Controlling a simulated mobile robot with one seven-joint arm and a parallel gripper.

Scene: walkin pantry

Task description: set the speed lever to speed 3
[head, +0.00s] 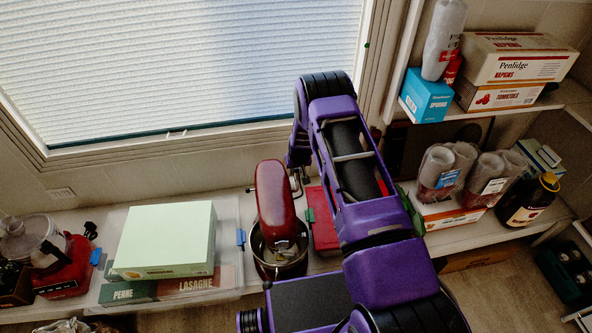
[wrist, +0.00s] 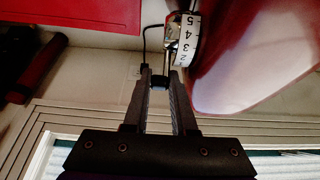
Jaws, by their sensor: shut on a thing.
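The red stand mixer (head: 273,197) stands on the counter below the window, its head over a metal bowl (head: 279,250). In the wrist view its red body (wrist: 255,45) fills the upper right. A white speed band (wrist: 187,40) shows the digits 2, 3, 4 and 5, with 2 nearest my fingertips. My gripper (wrist: 159,84) is shut on the dark knob of the speed lever (wrist: 159,80), at the side of the mixer. Which number the lever points at cannot be told. In the head view my arm largely hides the lever side.
A green box (head: 168,238) on a clear bin stands left of the mixer. A red box (head: 323,218) lies close on its right. A dark cord (wrist: 146,42) hangs near the lever. Shelves with cups, boxes and a dark bottle (head: 528,199) stand at right.

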